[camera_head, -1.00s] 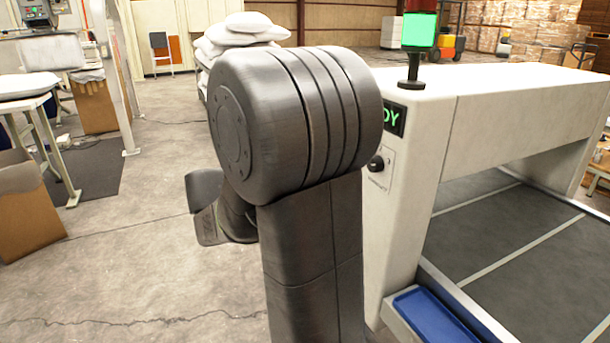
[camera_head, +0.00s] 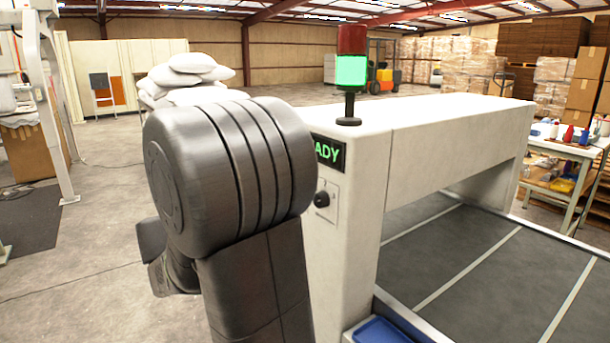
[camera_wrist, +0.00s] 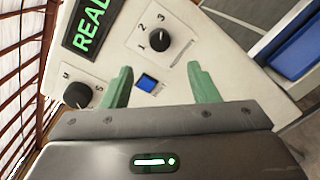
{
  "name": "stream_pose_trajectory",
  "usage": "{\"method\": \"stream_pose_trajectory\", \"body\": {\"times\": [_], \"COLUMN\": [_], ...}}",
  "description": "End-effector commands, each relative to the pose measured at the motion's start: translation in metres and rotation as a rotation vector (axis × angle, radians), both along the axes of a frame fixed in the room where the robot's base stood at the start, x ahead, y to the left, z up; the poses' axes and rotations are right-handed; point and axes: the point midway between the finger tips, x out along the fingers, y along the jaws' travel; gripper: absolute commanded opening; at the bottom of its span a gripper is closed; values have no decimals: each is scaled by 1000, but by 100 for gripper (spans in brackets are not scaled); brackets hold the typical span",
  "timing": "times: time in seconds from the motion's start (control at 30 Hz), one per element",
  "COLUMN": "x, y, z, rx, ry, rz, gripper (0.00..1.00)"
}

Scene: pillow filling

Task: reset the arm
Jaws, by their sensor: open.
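My arm (camera_head: 230,170) stands folded in front of the white machine in the head view, its big dark joint hiding part of the machine's left end. My gripper (camera_wrist: 158,78) shows in the wrist view with its two green fingers apart and nothing between them. Past the fingers is the machine's control panel (camera_wrist: 205,45), seen tilted. A blue square button (camera_wrist: 147,82) lies between the fingers in the picture, with a black 1-2-3 knob (camera_wrist: 159,40) above it and another black knob (camera_wrist: 77,95) left. I cannot tell how near the fingertips are to the panel.
The white machine (camera_head: 440,130) has a lit READY display (camera_head: 328,152), a red and green signal lamp (camera_head: 351,72) and a dark belt (camera_head: 480,260). A blue tray (camera_head: 378,332) is at its foot. White pillows (camera_head: 185,75) are piled behind. Open concrete floor lies left.

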Motion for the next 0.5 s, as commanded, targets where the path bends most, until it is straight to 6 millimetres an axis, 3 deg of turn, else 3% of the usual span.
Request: {"method": "stream_pose_trajectory", "body": {"times": [0.5], "x": [40], "y": [-61], "z": [-4], "rx": [0], "ry": [0], "rz": [-4], "gripper": [54]}}
